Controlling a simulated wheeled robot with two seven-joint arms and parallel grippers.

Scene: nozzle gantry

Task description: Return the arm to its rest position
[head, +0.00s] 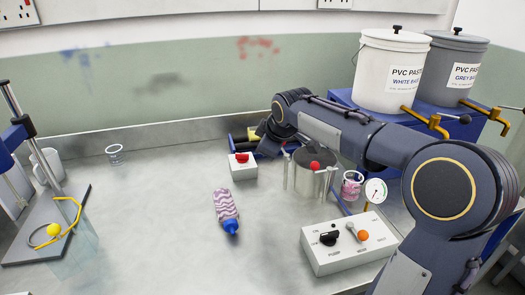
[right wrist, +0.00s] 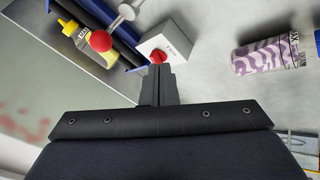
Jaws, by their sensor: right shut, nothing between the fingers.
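My right arm (head: 375,140) comes in from the right in the head view and reaches over to the back of the bench. Its gripper is hard to make out there, among dark and blue parts behind the white box. In the right wrist view my right gripper (right wrist: 160,72) is shut and empty. Its fingertips appear close to the red button (right wrist: 157,57) on the white box (right wrist: 165,38); I cannot tell whether they touch it. The same white box (head: 243,172) with its red button (head: 241,157) stands mid-bench in the head view. My left gripper is not in view.
A metal pot (head: 315,182) with a red knob, a gauge (head: 375,191) and a control box (head: 350,244) stand near my right arm. A purple-wave bottle (head: 226,208) lies mid-bench. A yellow bottle (right wrist: 85,40) is beside the gripper.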

